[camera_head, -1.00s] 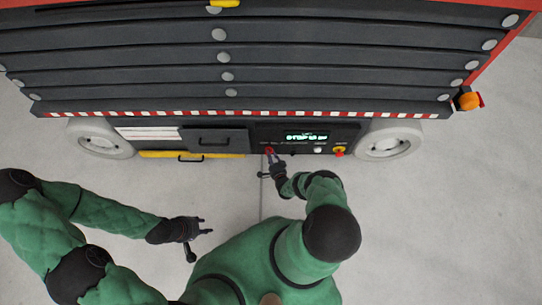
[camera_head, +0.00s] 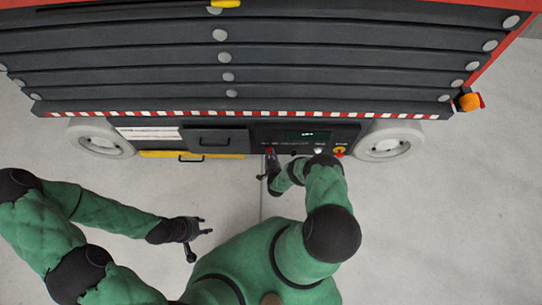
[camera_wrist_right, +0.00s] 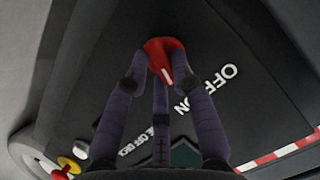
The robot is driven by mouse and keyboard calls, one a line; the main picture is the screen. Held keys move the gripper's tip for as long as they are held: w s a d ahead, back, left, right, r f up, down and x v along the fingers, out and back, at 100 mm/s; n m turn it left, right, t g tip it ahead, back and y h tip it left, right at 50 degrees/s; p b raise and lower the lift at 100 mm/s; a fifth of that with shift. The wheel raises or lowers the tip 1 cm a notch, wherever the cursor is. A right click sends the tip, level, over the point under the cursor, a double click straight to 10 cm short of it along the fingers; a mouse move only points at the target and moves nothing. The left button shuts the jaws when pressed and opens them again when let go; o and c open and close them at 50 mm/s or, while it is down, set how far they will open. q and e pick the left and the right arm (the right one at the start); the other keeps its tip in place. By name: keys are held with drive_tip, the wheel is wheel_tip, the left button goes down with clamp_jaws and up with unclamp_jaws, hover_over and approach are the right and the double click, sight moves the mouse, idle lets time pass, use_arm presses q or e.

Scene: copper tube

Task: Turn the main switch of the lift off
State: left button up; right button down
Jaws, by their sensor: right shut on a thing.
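The main switch is a red knob with a white mark (camera_wrist_right: 163,52), in the right wrist view on the lift's dark panel. "OFF" and "ON" are printed beside it, and the mark slants down to the right. My right gripper (camera_wrist_right: 163,68) has its fingers closed around the knob. In the head view this gripper (camera_head: 270,154) is at the panel's left part, largely covering the switch. The lift's display (camera_head: 304,135) is mostly dark with a small line of text. My left gripper (camera_head: 207,226) is open and empty, away from the lift.
A red-and-yellow button (camera_head: 340,151) and a pale button (camera_head: 318,151) sit right of the switch on the panel. A dark drawer (camera_head: 217,141) is to the left. White wheels (camera_head: 388,144) flank the panel. The grey floor around is clear.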

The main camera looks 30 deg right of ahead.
drive_tip(key=shift+a+r+n+g+h, duration=0.15)
drive_tip(key=shift+n+g+h, duration=0.5)
drive_tip(key=shift+n, duration=0.55)
drive_tip(key=c, duration=1)
unclamp_jaws()
drive_tip(key=shift+c, duration=0.2)
drive_tip(key=shift+w, duration=0.1)
drive_tip(key=v, duration=1.2)
drive_tip(key=shift+a, duration=0.1)
